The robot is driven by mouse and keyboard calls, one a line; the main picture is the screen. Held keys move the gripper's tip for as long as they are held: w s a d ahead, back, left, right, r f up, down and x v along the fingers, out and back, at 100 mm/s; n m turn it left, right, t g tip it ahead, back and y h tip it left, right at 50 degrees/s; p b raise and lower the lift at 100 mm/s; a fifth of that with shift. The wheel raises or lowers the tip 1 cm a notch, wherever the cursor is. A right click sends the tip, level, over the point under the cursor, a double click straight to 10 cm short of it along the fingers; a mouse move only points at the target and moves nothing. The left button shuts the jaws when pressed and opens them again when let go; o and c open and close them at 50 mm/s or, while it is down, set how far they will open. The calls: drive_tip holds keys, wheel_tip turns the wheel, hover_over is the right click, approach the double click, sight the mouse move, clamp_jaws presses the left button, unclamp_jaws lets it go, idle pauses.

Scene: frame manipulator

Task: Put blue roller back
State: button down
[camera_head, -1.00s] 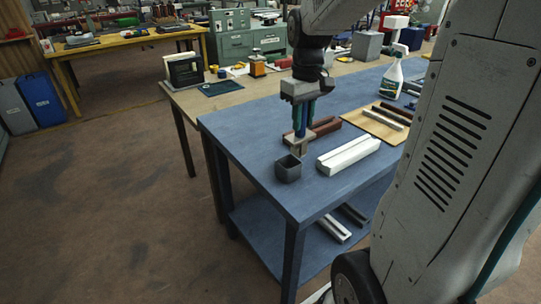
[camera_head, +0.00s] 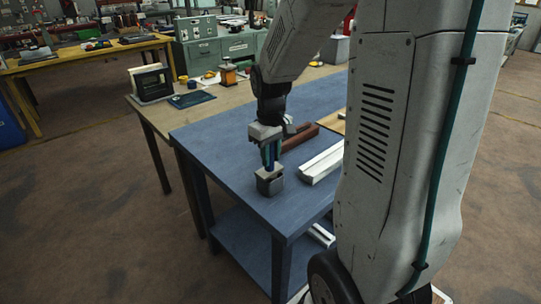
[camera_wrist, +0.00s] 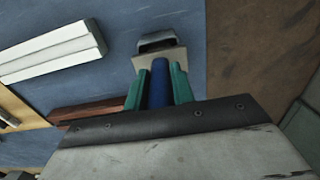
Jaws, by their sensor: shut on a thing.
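My gripper (camera_head: 268,163) has green fingers and is shut on the blue roller (camera_wrist: 158,85). The roller's blue part stands upright between the fingers, with a beige block-like end (camera_wrist: 150,63) below them. A small dark grey open cup (camera_head: 270,186) stands near the front corner of the blue table. In the head view the beige end is over the cup's opening and overlaps its rim. In the wrist view the cup (camera_wrist: 157,41) shows just past the beige end, partly hidden. I cannot tell whether the end is inside the cup or above it.
The blue table (camera_head: 215,145) also bears a white grooved bar (camera_head: 318,166) and a reddish-brown bar (camera_head: 299,139) to the right of the cup. A wooden bench with a black frame (camera_head: 151,83) stands behind. The table's left side is clear.

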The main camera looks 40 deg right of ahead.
drive_tip(key=shift+f, duration=0.1)
drive_tip(key=c, duration=1.2)
unclamp_jaws()
drive_tip(key=shift+f, duration=0.1)
wheel_tip(320, 180, up, 12)
drive_tip(key=shift+f, duration=0.2)
drive_tip(key=shift+a+r, duration=0.2)
drive_tip(key=shift+r, duration=0.1)
drive_tip(key=shift+t, duration=0.6)
drive_tip(key=s+a, duration=0.4)
drive_tip(key=s, duration=0.2)
drive_tip(key=s+a, duration=0.5)
drive_tip(key=s, duration=0.1)
drive_tip(key=s+a, duration=0.5)
drive_tip(key=s, duration=0.2)
drive_tip(key=shift+s+a+r, duration=0.1)
drive_tip(key=shift+a+r, duration=0.05)
